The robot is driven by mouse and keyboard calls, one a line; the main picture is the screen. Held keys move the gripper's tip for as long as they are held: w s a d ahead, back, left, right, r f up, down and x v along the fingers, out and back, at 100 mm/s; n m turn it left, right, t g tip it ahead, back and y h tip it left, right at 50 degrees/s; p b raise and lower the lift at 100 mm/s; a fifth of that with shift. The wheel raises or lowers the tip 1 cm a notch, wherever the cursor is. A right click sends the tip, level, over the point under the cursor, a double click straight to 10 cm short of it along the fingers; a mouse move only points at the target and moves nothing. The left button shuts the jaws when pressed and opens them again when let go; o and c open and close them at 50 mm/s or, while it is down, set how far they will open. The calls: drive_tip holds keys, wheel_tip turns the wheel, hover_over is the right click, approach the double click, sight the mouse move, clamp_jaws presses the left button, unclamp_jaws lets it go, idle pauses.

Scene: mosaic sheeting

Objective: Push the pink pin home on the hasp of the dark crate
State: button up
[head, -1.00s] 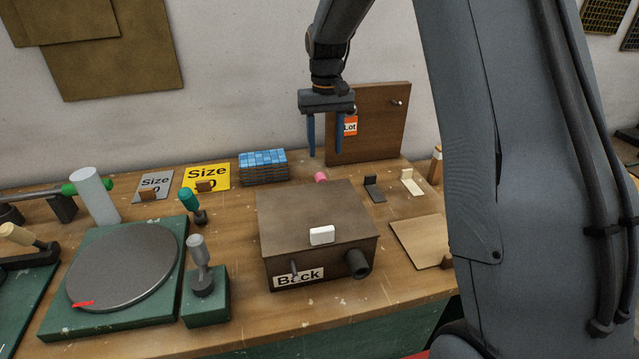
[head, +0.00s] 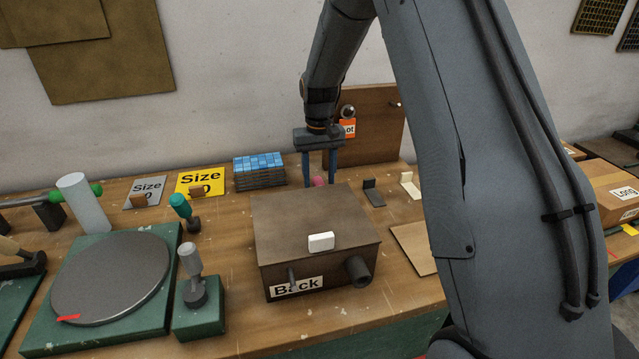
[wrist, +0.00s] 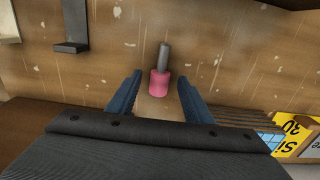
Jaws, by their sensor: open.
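The dark crate (head: 315,215) sits mid-bench, a brown box with a "Back" label, a white block (head: 320,242) on its front top edge and a dark round stub (head: 358,270). I cannot tell which part is the hasp. The pink pin (head: 318,182) shows just beyond the crate's far edge. In the wrist view the pin (wrist: 159,83) has a pink head and a grey shaft pointing up the picture. My gripper (head: 320,176) is open behind the crate, its blue fingers on either side of the pink head, with gaps visible in the wrist view (wrist: 158,78).
A brown board (head: 380,135) stands behind to the right. Blue tile stacks (head: 259,170) and a yellow sign (head: 201,181) are to the left. Small grey (head: 373,192) and cream (head: 409,186) brackets stand right of the pin. A turntable (head: 112,277) is at front left.

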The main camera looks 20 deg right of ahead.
drive_tip(key=shift+f, duration=0.5)
drive_tip(key=c, duration=1.2)
drive_tip(key=shift+o, duration=0.2)
